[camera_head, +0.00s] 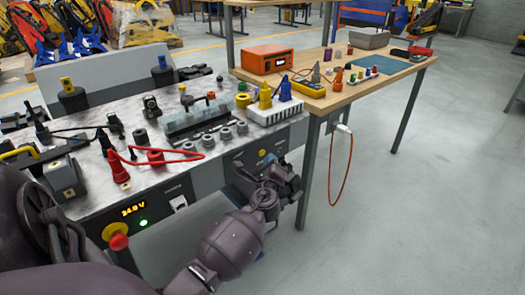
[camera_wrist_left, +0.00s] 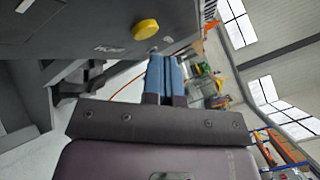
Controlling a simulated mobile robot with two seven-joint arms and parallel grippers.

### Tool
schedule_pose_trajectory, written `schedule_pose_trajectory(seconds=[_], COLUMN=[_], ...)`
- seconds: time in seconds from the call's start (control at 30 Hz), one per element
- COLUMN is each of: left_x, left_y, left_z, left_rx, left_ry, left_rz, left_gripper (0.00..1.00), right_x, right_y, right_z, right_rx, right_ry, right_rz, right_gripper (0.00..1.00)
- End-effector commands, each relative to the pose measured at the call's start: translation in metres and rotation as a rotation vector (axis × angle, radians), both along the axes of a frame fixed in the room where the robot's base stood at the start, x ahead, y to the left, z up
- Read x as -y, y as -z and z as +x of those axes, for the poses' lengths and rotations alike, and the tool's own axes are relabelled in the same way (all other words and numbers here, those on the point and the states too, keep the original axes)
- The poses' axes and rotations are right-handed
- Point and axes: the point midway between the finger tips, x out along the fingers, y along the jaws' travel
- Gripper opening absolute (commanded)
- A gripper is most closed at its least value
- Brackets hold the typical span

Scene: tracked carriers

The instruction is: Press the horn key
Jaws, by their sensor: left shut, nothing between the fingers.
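The horn key looks to be the round yellow button (camera_head: 262,153) on the dark front panel of the bench, at the panel's right part. It also shows in the left wrist view (camera_wrist_left: 146,29), standing out from the panel, with a small label beside it too blurred to read surely. My left gripper (camera_head: 266,166) is just below and in front of the button in the head view. In the left wrist view its blue fingers (camera_wrist_left: 164,62) are shut together with nothing between them. Their tips appear near the button but apart from it. My right gripper is not in view.
A red stop knob (camera_head: 117,241) on a yellow ring and a lit display (camera_head: 133,209) are on the panel's left part. The bench top (camera_head: 100,190) carries sockets, posts and a red cable. A wooden table (camera_head: 345,98) adjoins at right, with an orange cable hanging below it.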

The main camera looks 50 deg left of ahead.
Motion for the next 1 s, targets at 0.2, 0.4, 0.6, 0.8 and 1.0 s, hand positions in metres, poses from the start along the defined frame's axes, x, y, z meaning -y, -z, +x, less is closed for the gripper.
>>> schedule_pose_trajectory(seconds=[0.2,0.4,0.6,0.8,1.0], left_x=[-0.004,-0.009,-0.009,-0.009,-0.011], left_y=[0.0,0.0,0.0,0.0,0.0], left_z=[0.0,0.001,0.001,0.001,0.001], left_rx=[0.0,0.0,0.0,0.0,0.0], left_ry=[-0.001,0.0,0.0,0.0,0.0], left_rz=[0.001,0.0,0.0,0.0,0.0], left_gripper=[0.0,0.0,0.0,0.0,0.0], right_x=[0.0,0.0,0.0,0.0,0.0], right_y=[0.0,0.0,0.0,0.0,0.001], right_z=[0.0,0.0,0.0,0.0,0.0], right_rx=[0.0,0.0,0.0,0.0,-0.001], right_ry=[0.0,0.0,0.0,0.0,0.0], right_rz=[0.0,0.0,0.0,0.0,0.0], right_gripper=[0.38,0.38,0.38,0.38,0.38])
